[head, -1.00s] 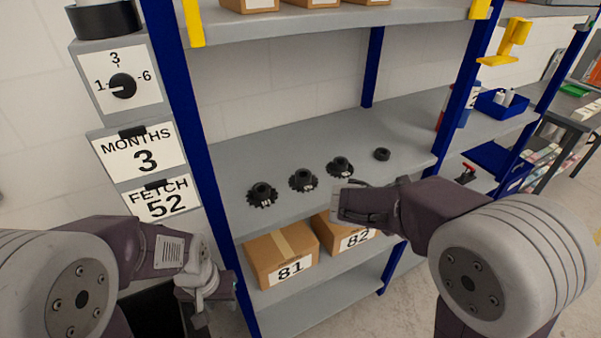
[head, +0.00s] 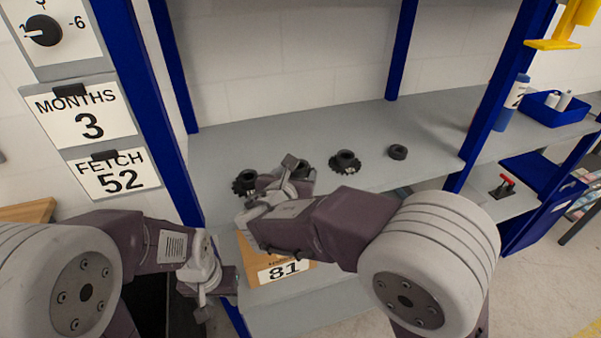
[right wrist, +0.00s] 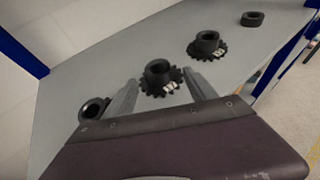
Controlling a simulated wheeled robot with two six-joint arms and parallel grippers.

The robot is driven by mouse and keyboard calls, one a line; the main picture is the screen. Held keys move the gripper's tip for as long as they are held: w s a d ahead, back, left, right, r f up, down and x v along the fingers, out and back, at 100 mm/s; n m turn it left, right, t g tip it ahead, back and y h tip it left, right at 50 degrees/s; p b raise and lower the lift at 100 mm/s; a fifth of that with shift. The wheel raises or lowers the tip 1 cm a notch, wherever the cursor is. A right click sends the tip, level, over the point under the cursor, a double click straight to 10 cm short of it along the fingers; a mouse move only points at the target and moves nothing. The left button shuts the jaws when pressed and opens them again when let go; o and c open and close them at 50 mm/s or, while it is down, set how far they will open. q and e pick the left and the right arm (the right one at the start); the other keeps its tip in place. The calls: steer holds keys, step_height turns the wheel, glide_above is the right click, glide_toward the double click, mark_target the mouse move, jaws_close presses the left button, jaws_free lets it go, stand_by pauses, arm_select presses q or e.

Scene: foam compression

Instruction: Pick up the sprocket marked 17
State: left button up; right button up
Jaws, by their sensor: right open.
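Three black toothed sprockets and a plain black ring (head: 397,152) stand in a row on the grey shelf. The left sprocket (head: 243,183) and middle sprocket (head: 304,168) are partly hidden by my right gripper (head: 274,180); the right sprocket (head: 345,161) is clear. In the right wrist view, my open gripper (right wrist: 161,88) has its fingers on either side of the middle sprocket (right wrist: 158,74), with nothing held. Small white tags show on sprockets, but I cannot read which is 17. My left gripper (head: 207,287) hangs low at the left, its jaws unclear.
A box marked 81 (head: 285,271) sits on the shelf below. Blue rack posts (head: 160,130) stand at the sides. Signs on the left read MONTHS 3 (head: 82,113) and FETCH 52 (head: 113,174). The shelf behind the row is free.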

mark_target(301, 164)
steer(key=shift+x, duration=0.85)
steer(key=shift+w+a+f, duration=0.1)
steer(key=shift+w+f, duration=0.05)
steer(key=shift+w, duration=0.35)
steer(key=x, duration=0.4)
steer(key=shift+w+f+p, duration=0.1)
steer(key=shift+w+p, duration=0.05)
steer(key=shift+p, duration=0.25)
steer(key=c, duration=0.6)
jaws_close()
